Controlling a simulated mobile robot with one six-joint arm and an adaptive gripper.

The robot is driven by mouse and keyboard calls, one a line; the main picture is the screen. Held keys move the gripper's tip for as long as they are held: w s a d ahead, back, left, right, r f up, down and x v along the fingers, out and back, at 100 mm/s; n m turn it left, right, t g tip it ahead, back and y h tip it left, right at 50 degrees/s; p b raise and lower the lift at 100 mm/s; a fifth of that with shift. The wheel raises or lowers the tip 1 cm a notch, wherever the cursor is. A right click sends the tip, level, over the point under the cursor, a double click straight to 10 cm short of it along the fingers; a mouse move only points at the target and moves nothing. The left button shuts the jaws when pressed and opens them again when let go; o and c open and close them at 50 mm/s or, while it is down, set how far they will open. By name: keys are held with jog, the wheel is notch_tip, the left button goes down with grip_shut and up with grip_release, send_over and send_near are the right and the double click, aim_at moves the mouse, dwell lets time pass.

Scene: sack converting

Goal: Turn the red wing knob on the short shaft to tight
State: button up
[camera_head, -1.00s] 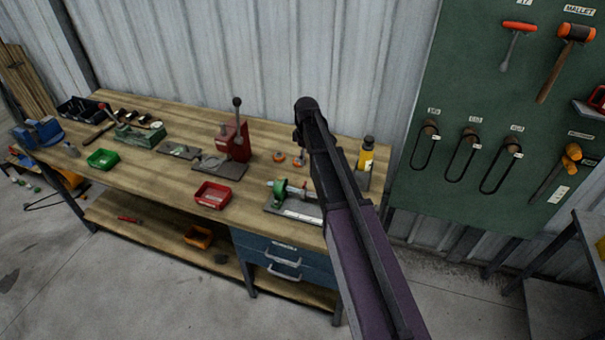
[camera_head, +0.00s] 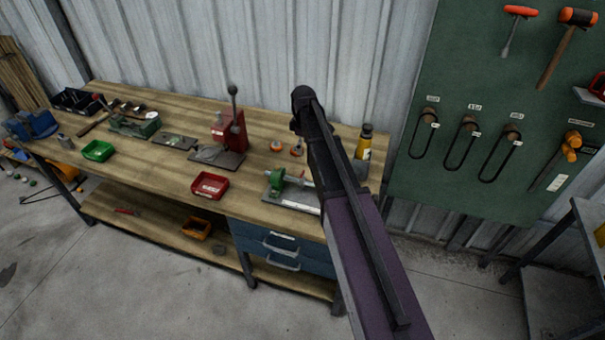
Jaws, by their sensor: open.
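A small fixture stands near the bench's front right, with a green block (camera_head: 277,181) and a short light shaft (camera_head: 297,180) pointing right on a grey base plate (camera_head: 291,199). A small reddish spot shows near the shaft's right end, but it is too small to tell as a wing knob. My arm crosses in front of the fixture's right side and hides that part. My gripper cannot be made out; only my arm's dark and purple links show.
On the wooden bench (camera_head: 150,170), a red bin (camera_head: 209,186) stands left of the fixture and a red lever press (camera_head: 230,132) behind it. Two orange-topped pieces (camera_head: 276,146) lie behind the fixture. A yellow bottle (camera_head: 364,143) stands at the right. A green tool board (camera_head: 455,60) hangs beyond.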

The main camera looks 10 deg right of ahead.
aim_at(303, 172)
jog(key=shift+s+a+f+b, duration=0.1)
jog(key=shift+f+b, duration=2.85)
jog(key=shift+f, duration=0.15)
jog(key=shift+s+a+f+b, duration=0.1)
jog(key=shift+f+b, duration=2.85)
jog(key=shift+f, duration=0.1)
jog(key=shift+d, duration=0.15)
grip_shut()
